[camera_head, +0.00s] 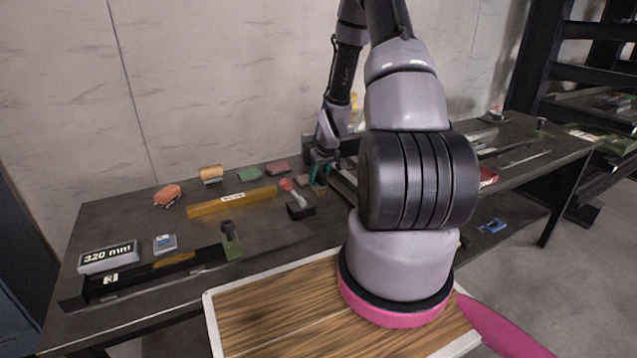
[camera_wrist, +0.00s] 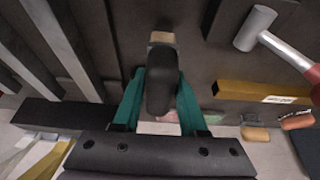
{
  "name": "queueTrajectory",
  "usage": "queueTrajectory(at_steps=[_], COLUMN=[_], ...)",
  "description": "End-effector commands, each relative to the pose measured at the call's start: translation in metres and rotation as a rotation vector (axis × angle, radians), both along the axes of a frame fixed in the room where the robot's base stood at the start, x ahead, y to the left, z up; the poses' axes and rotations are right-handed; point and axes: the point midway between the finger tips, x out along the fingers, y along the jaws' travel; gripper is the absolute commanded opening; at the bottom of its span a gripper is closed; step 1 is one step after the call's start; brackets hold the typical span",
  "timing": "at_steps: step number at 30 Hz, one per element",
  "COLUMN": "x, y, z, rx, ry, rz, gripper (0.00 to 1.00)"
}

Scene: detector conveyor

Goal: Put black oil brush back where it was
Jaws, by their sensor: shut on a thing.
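The black oil brush (camera_wrist: 162,85) is between my gripper's teal fingers (camera_wrist: 160,105) in the wrist view. Its dark handle runs up the picture and ends in a tan tip (camera_wrist: 162,38). My gripper (camera_head: 322,170) is shut on it over the dark workbench (camera_head: 130,210) in the head view, near the wall side. There, the brush is small and mostly hidden by the fingers. I cannot tell whether its tip touches the bench.
A hammer with a red handle (camera_wrist: 290,50) lies nearby. A yellow bar (camera_head: 232,202) lies left of my gripper, with small coloured blocks behind it. A black block (camera_head: 300,211) sits in front. A wood-topped board (camera_head: 270,325) is nearest me.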

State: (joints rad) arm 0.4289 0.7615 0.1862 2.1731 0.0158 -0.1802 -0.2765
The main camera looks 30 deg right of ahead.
Motion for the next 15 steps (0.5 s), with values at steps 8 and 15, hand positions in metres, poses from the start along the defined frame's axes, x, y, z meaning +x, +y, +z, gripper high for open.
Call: queueTrajectory(at_steps=[8,15], x=[0.0,0.0], y=[0.0,0.0], z=[-0.02,-0.023], rx=[0.0,0.0], ry=[-0.001,0.001], rz=[0.001,0.001], gripper=[0.0,0.46])
